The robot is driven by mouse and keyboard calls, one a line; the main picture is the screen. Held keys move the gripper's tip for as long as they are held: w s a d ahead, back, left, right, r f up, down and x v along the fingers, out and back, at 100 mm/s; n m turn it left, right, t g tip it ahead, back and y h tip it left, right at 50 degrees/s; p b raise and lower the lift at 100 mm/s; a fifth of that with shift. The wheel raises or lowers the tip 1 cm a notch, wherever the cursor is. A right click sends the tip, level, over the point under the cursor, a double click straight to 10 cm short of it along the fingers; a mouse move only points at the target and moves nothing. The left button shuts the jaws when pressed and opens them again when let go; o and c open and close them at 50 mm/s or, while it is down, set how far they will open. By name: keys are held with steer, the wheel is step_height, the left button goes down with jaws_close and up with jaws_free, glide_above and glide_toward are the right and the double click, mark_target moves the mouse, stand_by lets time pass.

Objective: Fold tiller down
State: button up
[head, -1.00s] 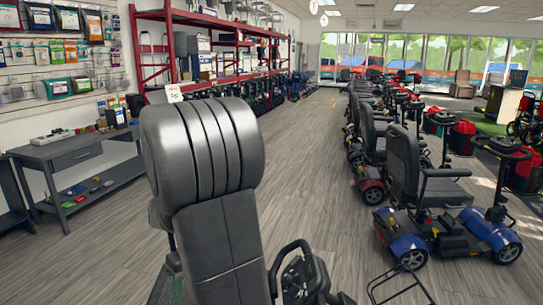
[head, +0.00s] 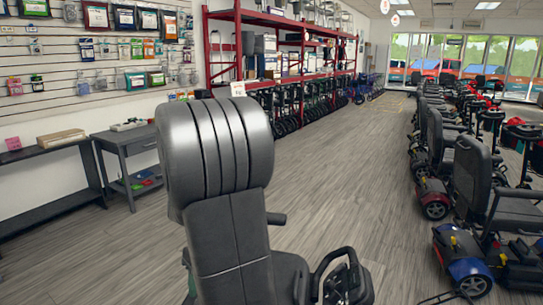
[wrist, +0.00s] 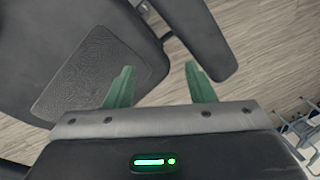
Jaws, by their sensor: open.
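In the head view the black tiller (head: 350,284) of the nearest scooter rises at the bottom, with a loop-shaped handle. It stands right of my arm, and its lower part is out of frame. A dark textured seat part (wrist: 90,72) lies beyond the left finger, and a dark armrest-like bar (wrist: 195,38) beyond the right finger. The tiller is not clearly visible there.
A row of scooters (head: 478,180) stands at the right. A grey side table (head: 128,150) and a dark bench (head: 40,152) line the left wall. Red shelving (head: 238,16) stands behind. The wooden floor (head: 350,170) between is clear.

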steer(key=w+d+m, duration=0.3)
steer(key=w+d, duration=0.1)
steer(key=d, duration=1)
steer(key=shift+r+t, duration=0.25)
steer(key=shift+t, duration=0.05)
steer(key=shift+m, duration=0.3)
